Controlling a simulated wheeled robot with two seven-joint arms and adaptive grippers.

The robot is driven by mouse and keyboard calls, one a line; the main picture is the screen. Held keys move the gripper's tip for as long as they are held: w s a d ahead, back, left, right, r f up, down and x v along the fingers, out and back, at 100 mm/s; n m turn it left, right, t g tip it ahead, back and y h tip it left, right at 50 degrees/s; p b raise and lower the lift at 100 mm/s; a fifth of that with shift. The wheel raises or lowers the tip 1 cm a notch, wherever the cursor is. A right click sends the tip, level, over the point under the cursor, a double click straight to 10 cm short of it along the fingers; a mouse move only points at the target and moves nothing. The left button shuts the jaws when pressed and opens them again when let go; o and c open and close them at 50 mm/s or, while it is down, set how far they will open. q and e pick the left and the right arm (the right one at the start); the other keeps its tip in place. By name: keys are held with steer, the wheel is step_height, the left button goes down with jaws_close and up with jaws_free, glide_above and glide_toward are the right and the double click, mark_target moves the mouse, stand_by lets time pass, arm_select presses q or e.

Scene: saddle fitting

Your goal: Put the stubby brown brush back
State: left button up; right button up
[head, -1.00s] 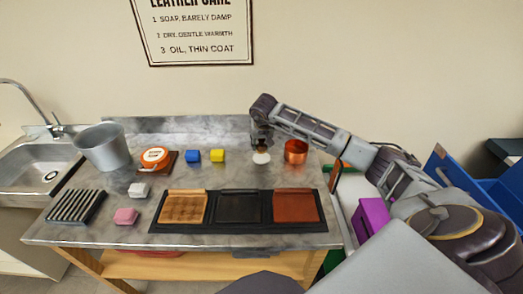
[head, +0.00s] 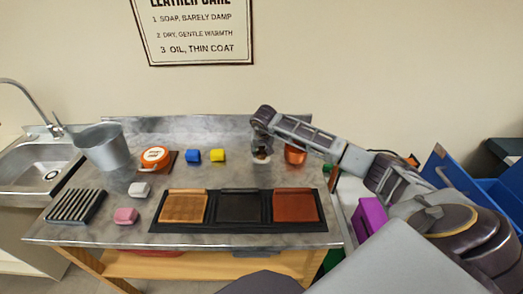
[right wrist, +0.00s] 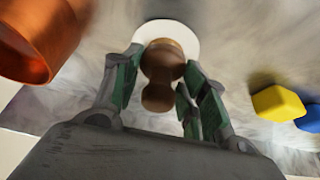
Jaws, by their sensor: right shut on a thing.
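The stubby brown brush (right wrist: 161,72) shows in the right wrist view as a rounded brown wooden knob between the fingers. My right gripper (head: 262,150) is shut on it, at the back right of the table. A white round disc (right wrist: 176,29) lies right behind the brush in the wrist view; its edge also shows under the gripper in the head view (head: 261,161). The brush's lower end is hidden, so I cannot tell whether it touches the disc. My left gripper is not in view.
A copper pot (head: 296,155) stands close to the right of the gripper. Yellow (head: 217,155) and blue (head: 193,156) blocks stand to its left. A black tray (head: 238,234) with three panels lies in front. A metal bucket (head: 103,147) stands far left.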

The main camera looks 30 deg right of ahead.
steer(key=o, duration=0.9)
steer(key=shift+r, duration=0.15)
steer(key=shift+r, duration=0.2)
steer(key=v, duration=1.1)
steer(key=shift+s+r, duration=0.2)
steer(key=shift+r, duration=0.05)
steer(key=shift+a, duration=0.1)
